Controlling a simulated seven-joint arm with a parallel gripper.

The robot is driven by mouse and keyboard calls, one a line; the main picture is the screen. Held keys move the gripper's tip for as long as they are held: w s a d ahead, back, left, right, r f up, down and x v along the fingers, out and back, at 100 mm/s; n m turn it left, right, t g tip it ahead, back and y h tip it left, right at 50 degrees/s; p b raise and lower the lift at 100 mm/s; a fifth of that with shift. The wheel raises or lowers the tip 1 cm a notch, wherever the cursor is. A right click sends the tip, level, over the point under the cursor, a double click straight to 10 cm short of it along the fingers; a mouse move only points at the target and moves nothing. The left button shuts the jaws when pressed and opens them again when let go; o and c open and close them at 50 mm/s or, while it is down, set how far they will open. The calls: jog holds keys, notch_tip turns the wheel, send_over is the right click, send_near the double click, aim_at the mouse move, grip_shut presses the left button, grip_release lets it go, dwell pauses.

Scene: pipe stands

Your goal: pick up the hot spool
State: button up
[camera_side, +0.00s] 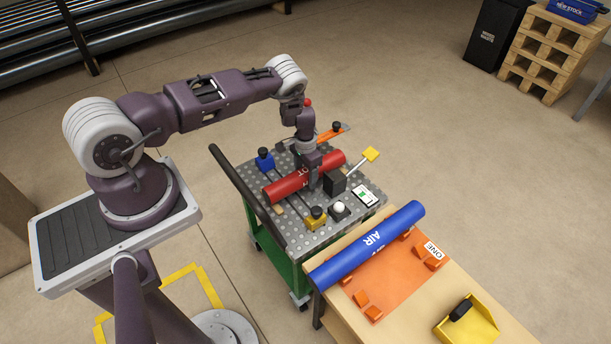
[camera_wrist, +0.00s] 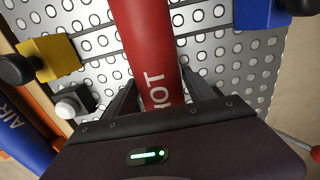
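The hot spool (camera_side: 283,187) is a red pipe marked HOT. It lies across the grey perforated top of a green cart. My gripper (camera_side: 314,180) is pointed down over the spool near its middle, with fingers around it. In the wrist view the spool (camera_wrist: 147,40) runs up between the two dark fingers of my gripper (camera_wrist: 160,80). One finger is on each side, very close to the red surface. I cannot tell whether they press on it. The fingertips are partly hidden by the spool and gripper body.
A yellow clamp block (camera_side: 316,214) and blue clamp block (camera_side: 265,159) stand beside the spool. A black box (camera_side: 334,183) and yellow-headed lever (camera_side: 370,154) are close on the right. A blue AIR pipe (camera_side: 345,257) lies on the neighbouring wooden table. The cart handle (camera_side: 240,185) rises at left.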

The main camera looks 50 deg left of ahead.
grip_shut()
jog(key=shift+r, duration=0.1)
